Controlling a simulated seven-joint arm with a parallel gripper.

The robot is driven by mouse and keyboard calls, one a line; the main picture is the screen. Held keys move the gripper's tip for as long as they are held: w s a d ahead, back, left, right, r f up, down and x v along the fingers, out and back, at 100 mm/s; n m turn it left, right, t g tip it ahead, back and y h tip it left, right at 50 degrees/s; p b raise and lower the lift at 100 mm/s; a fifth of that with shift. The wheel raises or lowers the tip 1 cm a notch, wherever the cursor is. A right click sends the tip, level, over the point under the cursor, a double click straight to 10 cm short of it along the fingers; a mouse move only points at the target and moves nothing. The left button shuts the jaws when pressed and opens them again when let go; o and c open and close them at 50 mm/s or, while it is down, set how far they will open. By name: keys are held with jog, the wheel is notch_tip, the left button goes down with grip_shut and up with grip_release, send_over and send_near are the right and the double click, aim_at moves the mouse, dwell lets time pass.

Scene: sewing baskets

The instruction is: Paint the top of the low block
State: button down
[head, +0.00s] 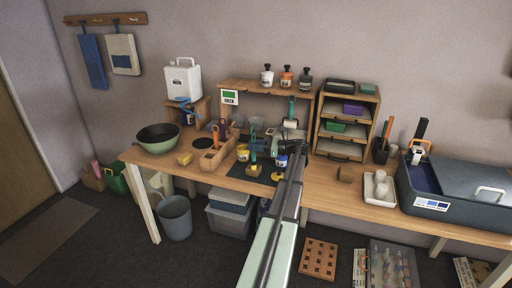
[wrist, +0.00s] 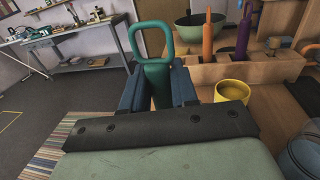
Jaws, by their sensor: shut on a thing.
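My gripper (head: 262,147) is over the dark mat on the bench. In the wrist view its two blue fingers (wrist: 158,88) are shut on the teal handle of a brush (wrist: 157,70), with the loop end up. The head view shows this brush (head: 253,150) upright, with a pale yellowish lower end near the mat. I cannot tell whether it touches anything. A small yellow shape (head: 277,176) lies on the mat to the right of the brush.
A yellow pot (head: 243,153) stands left of the brush, a blue-banded pot (head: 282,160) right. A wooden tool holder (head: 214,158), green bowl (head: 158,138) and yellow sponge-like piece (head: 185,158) are left.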

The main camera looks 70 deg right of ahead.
jog(key=shift+w, duration=0.15)
jog(key=shift+w, duration=0.45)
jog(key=shift+w+d, duration=0.1)
jog(key=shift+w, duration=0.1)
dwell(0.4)
jog(key=shift+w+f, duration=0.1)
jog(key=shift+w, duration=0.25)
jog(key=shift+s, duration=0.15)
jog(key=shift+s, duration=0.6)
jog(key=shift+s, duration=0.55)
dwell(0.3)
